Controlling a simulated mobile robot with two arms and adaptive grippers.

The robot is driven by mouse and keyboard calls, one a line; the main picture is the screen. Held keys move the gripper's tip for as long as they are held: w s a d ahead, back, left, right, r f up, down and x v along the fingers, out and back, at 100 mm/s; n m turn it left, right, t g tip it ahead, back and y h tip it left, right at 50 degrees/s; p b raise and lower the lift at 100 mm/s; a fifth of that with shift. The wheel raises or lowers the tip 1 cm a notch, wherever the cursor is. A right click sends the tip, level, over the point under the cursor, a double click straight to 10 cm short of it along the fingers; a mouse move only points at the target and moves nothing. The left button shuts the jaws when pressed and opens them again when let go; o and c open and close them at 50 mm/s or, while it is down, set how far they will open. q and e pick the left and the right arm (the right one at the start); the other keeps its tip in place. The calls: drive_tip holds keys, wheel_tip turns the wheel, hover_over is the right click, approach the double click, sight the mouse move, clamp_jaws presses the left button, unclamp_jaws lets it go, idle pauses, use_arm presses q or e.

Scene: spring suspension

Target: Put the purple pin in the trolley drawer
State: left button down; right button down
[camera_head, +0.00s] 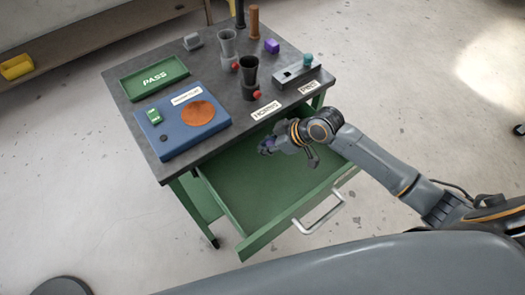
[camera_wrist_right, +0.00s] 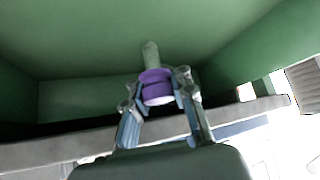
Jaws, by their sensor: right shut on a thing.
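The purple pin (camera_wrist_right: 157,87) shows in the right wrist view, with a purple body and a pale grey-green end. My right gripper (camera_wrist_right: 160,95) is shut on it, one finger on each side. In the head view my right gripper (camera_head: 268,147) is over the open green trolley drawer (camera_head: 262,222), close to the table's front edge, and the pin is small and hard to make out there. The drawer is pulled out and its visible floor looks empty. How high the pin is above the drawer floor I cannot tell. My left gripper is not in view.
The trolley top (camera_head: 215,80) holds a green PASS tray (camera_head: 155,78), a blue scale-like box (camera_head: 180,115) with an orange disc, dark cups (camera_head: 248,78), a purple cube (camera_head: 271,46) and a grey fixture (camera_head: 297,74). The drawer handle (camera_head: 320,215) sticks out in front.

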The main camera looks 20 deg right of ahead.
drive_tip(key=shift+w+a+f, duration=0.2)
drive_tip(key=shift+w+f, duration=0.3)
drive_tip(key=shift+f, duration=0.15)
drive_tip(key=shift+w+f, duration=0.15)
drive_tip(key=shift+f, duration=0.8)
drive_tip(key=shift+w+f, duration=0.1)
drive_tip(key=shift+f, duration=0.8)
drive_tip(key=shift+f, duration=0.1)
drive_tip(key=c, duration=1.1)
unclamp_jaws()
drive_tip(key=shift+r, duration=0.25)
drive_tip(key=v, duration=1.1)
drive_tip(key=shift+s+d+r+p, duration=0.1)
drive_tip(key=shift+s+r+p, duration=0.15)
drive_tip(key=shift+r+p, duration=0.1)
